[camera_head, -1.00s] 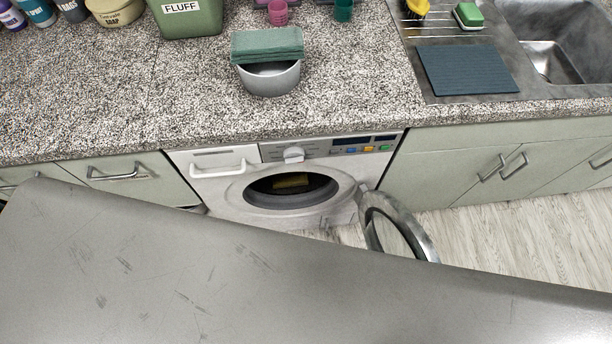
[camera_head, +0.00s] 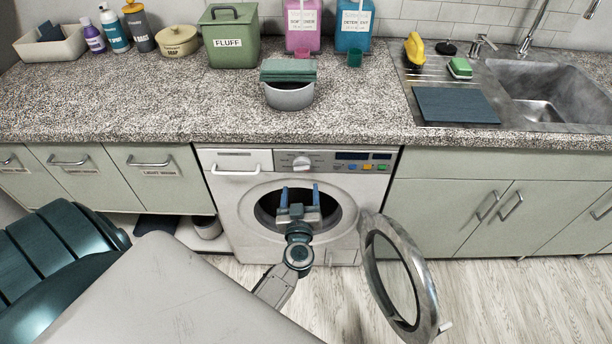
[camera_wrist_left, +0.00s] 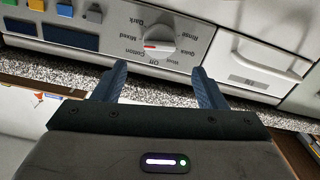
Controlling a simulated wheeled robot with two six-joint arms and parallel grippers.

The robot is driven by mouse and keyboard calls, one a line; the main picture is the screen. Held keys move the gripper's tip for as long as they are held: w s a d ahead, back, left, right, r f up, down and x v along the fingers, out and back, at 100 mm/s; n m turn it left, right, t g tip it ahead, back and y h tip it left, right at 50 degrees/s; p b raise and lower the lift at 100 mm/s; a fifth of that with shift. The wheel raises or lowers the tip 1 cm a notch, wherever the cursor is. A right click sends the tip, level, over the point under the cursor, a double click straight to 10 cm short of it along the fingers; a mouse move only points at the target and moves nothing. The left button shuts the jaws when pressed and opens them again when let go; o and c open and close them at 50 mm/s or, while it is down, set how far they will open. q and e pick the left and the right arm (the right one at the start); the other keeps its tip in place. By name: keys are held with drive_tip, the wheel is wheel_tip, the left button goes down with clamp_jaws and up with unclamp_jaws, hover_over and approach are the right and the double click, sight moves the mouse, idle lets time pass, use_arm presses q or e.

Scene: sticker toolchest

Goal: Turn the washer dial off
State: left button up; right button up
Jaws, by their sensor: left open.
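The washer dial (camera_head: 301,163) is a white knob on the front panel of the white washer (camera_head: 232,196). The left wrist view shows the dial (camera_wrist_left: 158,38) upside down, with a red mark pointing left in the picture, near the Mixed and Cotton labels. The Off label (camera_wrist_left: 153,62) shows just below the dial there. My left gripper (camera_head: 300,192) is open and empty, in front of the washer's opening and below the dial. Its blue fingers (camera_wrist_left: 160,72) point toward the panel, apart from the dial. My right gripper is not in view.
The round washer door (camera_head: 425,285) stands open to the right of the opening. The detergent drawer handle (camera_head: 235,171) sticks out left of the dial. The counter (camera_head: 180,115) overhangs above, with a metal bowl (camera_head: 290,98) and green cloth (camera_head: 288,70) on it.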

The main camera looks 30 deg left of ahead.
sight(301, 170)
use_arm(q)
drive_tip(key=x, duration=0.3)
drive_tip(key=shift+w+a+r, duration=0.1)
drive_tip(key=shift+w+a, duration=0.05)
drive_tip(key=shift+w, duration=0.2)
drive_tip(key=x, duration=0.3)
drive_tip(key=shift+w+a, duration=0.1)
drive_tip(key=shift+w, duration=0.05)
drive_tip(key=shift+w+a, duration=0.25)
drive_tip(key=shift+w, duration=0.15)
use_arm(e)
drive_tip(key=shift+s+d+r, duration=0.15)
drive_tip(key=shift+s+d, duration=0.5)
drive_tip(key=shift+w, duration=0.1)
